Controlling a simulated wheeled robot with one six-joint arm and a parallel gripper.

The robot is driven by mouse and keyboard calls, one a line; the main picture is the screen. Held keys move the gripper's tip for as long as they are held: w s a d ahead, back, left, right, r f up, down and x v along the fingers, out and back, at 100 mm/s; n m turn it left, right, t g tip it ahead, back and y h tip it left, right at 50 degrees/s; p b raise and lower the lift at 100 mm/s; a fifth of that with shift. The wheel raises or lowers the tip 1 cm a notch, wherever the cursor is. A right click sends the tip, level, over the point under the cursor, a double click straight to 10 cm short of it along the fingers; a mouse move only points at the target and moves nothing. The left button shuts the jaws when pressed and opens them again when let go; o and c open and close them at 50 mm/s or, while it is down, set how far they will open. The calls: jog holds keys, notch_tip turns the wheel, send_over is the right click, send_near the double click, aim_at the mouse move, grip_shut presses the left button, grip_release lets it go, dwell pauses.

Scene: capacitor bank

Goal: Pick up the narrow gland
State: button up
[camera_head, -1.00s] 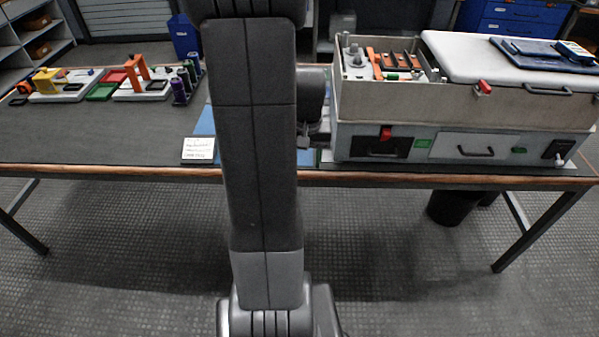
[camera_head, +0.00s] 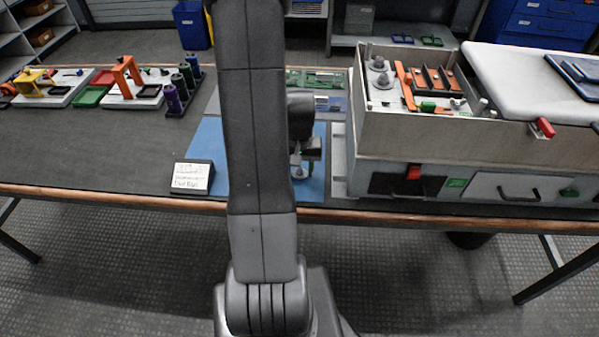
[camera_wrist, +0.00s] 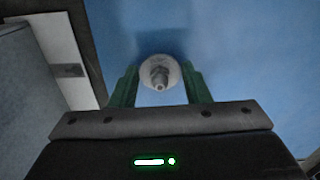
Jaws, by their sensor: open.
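The narrow gland (camera_wrist: 160,73) is a grey stepped piece with a round pale base, seen nearly end-on against a blue mat (camera_wrist: 235,60) in the wrist view. My gripper is open and empty. In the head view my gripper (camera_head: 302,168) is over the blue mat (camera_head: 316,180), partly behind my arm. I cannot make out the gland there.
A large beige case (camera_head: 440,135) with an open compartment stands right of my gripper; grey knobbed parts and orange pieces sit inside. Colored fixtures (camera_head: 125,80) stand at the far left; the left table middle is clear.

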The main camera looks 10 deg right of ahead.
jog(key=c, duration=0.6)
jog(key=shift+o, duration=0.2)
notch_tip(320, 180, up, 10)
jog(key=shift+r+p, duration=0.1)
jog(key=shift+p, duration=0.35)
